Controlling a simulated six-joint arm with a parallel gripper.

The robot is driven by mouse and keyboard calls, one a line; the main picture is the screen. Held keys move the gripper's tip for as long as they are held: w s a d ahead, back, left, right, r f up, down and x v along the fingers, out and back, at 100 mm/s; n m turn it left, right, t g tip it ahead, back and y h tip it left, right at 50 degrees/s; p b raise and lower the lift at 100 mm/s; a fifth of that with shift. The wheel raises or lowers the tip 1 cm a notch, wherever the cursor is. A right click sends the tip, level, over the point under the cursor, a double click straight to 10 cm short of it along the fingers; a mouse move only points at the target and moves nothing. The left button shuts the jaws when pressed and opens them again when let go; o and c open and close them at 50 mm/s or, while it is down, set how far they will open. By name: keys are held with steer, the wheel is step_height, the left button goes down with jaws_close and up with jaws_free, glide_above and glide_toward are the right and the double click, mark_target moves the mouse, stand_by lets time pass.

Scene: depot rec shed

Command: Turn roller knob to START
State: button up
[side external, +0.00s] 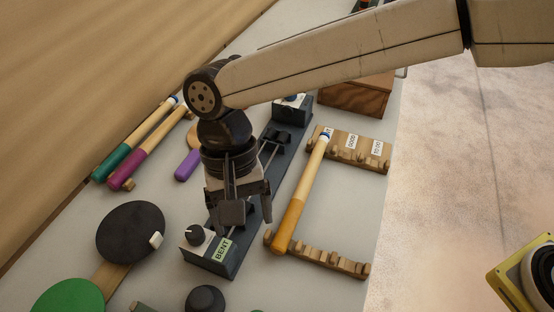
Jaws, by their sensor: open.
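A long dark device lies under my gripper, with a box at each end. The near box (215,255) has a green label reading BENT and a black round knob (195,233) on a white plate. The far box (292,108) has a white top with a dark knob-like part (291,98), too small to read. I see no legible START mark, and cannot tell which knob is the roller knob. My gripper (244,213) points down, open, over the device just right of and above the near knob. It hides part of the device's middle.
A wooden cue (304,195) lies across two notched wooden racks (318,255) to the right. Cues with green (112,165) and maroon (128,168) butts lie left. Black (130,230) and green (66,298) paddles lie near left. A black round object (205,299) stands in front.

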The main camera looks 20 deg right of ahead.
mark_target(195, 230)
steer(key=w+a+f+m+t+y, duration=0.2)
steer(key=w+m, duration=0.6)
steer(key=m, duration=0.5)
steer(key=shift+a+f+y, duration=0.9)
steer(key=shift+a+y, duration=0.1)
steer(key=shift+a, duration=0.25)
steer(key=shift+f, duration=0.1)
steer(key=shift+x, duration=3.8)
steer(key=shift+w, duration=0.1)
jaws_close()
